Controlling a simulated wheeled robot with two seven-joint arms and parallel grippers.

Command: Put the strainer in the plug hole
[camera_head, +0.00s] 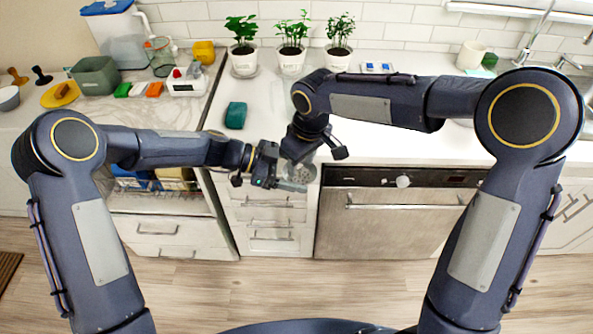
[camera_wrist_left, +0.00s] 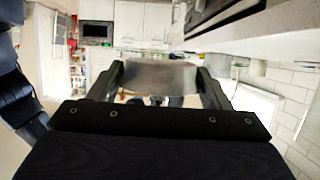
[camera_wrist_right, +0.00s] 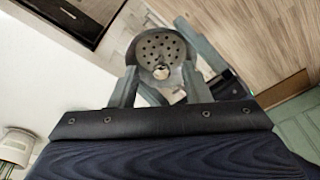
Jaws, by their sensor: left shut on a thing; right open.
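The strainer (camera_head: 299,173) is a round grey metal piece with holes, held up in front of the counter edge. My left gripper (camera_head: 283,183) is shut on it from the left. In the left wrist view its grey side (camera_wrist_left: 160,77) spans between the fingers. My right gripper (camera_head: 308,157) is open, close above and beside the strainer. In the right wrist view the perforated face (camera_wrist_right: 160,50) shows just beyond and between the open fingers (camera_wrist_right: 160,88). I cannot tell whether they touch it. The plug hole is not visible; my right arm covers part of the counter by the taps.
Taps (camera_head: 535,38) stand at the back right. Three potted plants (camera_head: 291,50) line the back wall. A green sponge (camera_head: 236,115) lies on the counter. Below are drawers (camera_head: 268,215), an oven (camera_head: 390,222) and an open dishwasher rack (camera_head: 150,200) at left.

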